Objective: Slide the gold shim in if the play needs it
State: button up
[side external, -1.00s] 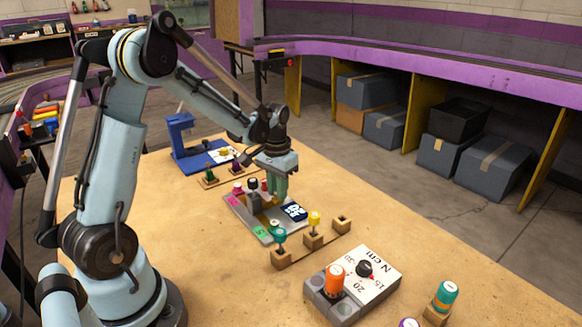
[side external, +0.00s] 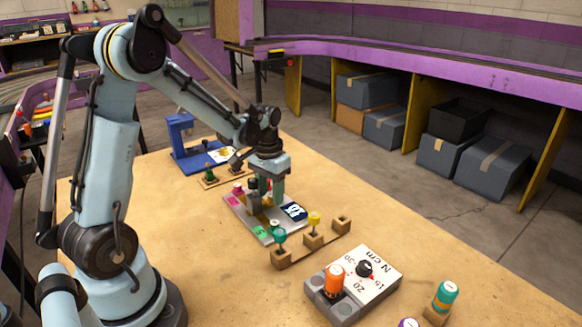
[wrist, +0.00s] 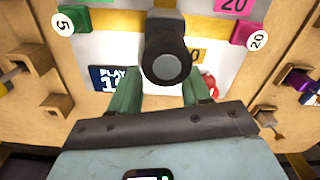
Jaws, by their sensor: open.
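A yellow-knobbed piece (side external: 314,219), likely the gold shim, stands in a wooden holder in front of the slot-track plate (side external: 266,237). A yellow part also shows at the left edge of the wrist view (wrist: 10,75). My gripper (side external: 267,197) is low over the plate, its green fingers apart. In the wrist view my gripper (wrist: 160,88) has a dark round-topped post (wrist: 166,62) ahead of and between its fingers; I cannot tell whether they touch it.
A blue stand (side external: 183,140) is behind.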

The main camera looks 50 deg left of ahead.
aim_at(270, 196)
notch_tip(270, 196, up, 12)
dwell(0.6)
jog(key=shift+d, duration=0.1)
jog(key=s+d+m+t, duration=0.1)
jog(key=s+d+t, duration=0.2)
jog(key=d, duration=0.4)
jog(key=s+d+m+t, duration=0.2)
jog(key=s+d+t, duration=0.2)
jog(key=d, duration=0.3)
jog(key=shift+d+f, duration=0.35)
jog(key=shift+d, duration=0.05)
jog(key=shift+o, duration=0.5)
dwell(0.3)
